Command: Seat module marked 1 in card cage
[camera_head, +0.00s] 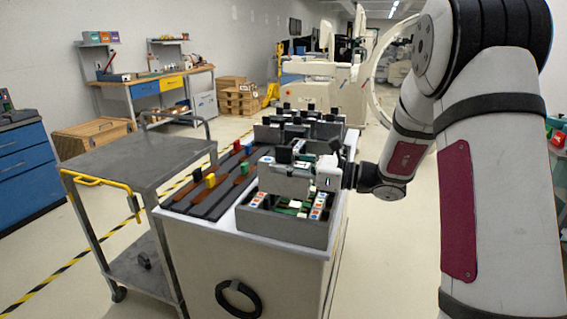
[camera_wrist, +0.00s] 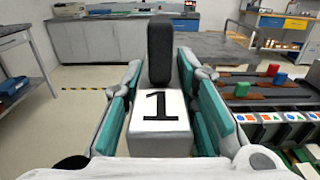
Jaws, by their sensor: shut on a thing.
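My gripper (camera_wrist: 160,75) is shut on the light grey module marked 1 (camera_wrist: 158,138), with teal-lined fingers on both its sides. The module has a black upright handle (camera_wrist: 160,50) and looks upright. In the head view the held module (camera_head: 283,181) is over the back of the grey card cage (camera_head: 285,232), and my gripper (camera_head: 318,178) comes from the right. The module's lower end is hidden, so I cannot tell its height over the cage. The cage holds green boards and has rows of coloured symbol labels; the labels also show in the wrist view (camera_wrist: 283,117).
The cage stands at the front of a white covered cart (camera_head: 245,262). Dark rails with red, yellow, green and blue blocks (camera_head: 210,181) lie left of it. Several black-handled grey modules (camera_head: 300,125) stand behind. A grey metal cart (camera_head: 140,160) with a clear top is at left.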

